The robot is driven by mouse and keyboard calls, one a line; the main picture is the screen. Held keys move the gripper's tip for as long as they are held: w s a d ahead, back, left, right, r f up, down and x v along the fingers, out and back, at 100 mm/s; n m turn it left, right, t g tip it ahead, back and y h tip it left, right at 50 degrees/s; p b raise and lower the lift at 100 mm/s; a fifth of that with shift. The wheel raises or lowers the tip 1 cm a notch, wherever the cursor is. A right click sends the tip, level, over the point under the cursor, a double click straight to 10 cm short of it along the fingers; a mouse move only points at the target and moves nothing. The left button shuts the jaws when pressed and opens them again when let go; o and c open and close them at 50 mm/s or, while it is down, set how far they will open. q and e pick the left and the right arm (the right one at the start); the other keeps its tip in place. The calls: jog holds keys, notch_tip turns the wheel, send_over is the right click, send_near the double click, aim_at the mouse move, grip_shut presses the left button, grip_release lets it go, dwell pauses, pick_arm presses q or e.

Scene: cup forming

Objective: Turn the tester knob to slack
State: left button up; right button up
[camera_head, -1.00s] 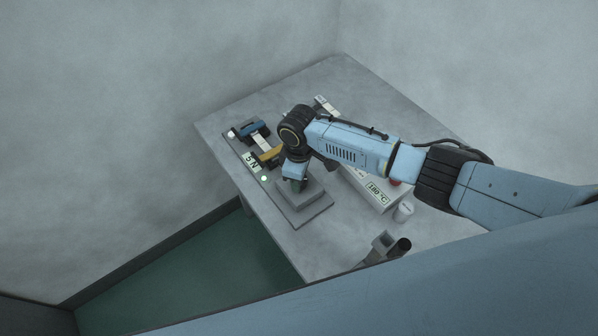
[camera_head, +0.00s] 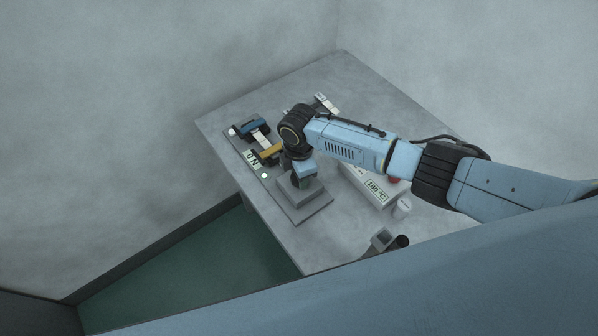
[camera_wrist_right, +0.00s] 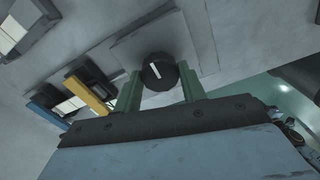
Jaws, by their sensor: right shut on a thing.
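The tester's grey base (camera_head: 310,213) runs along the table's left edge, with a blue clamp (camera_head: 250,129) and a yellow clamp (camera_head: 267,153) joined by a pale strip (camera_head: 260,141). Its small display (camera_head: 252,159) appears to read 0 N. The round black knob (camera_wrist_right: 158,72) has a white pointer mark, tilted slightly from upright in the right wrist view. My right gripper (camera_head: 299,184) is shut on the knob, one greenish finger at each side. In the head view the knob is hidden by the gripper. My left gripper is not in view.
A white heater box (camera_head: 372,187) with a temperature display and a red button (camera_head: 394,180) stands right of the tester, under my forearm. A white cylinder (camera_head: 402,208) and a grey square holder (camera_head: 383,239) stand near the front. The table (camera_head: 240,105) is bare at the back left.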

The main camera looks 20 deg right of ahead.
dwell(0.5)
jog(key=o, duration=1)
jog(key=shift+r, duration=0.1)
notch_tip(320, 180, up, 13)
jog(key=shift+r+p, duration=0.15)
jog(key=shift+p, duration=0.2)
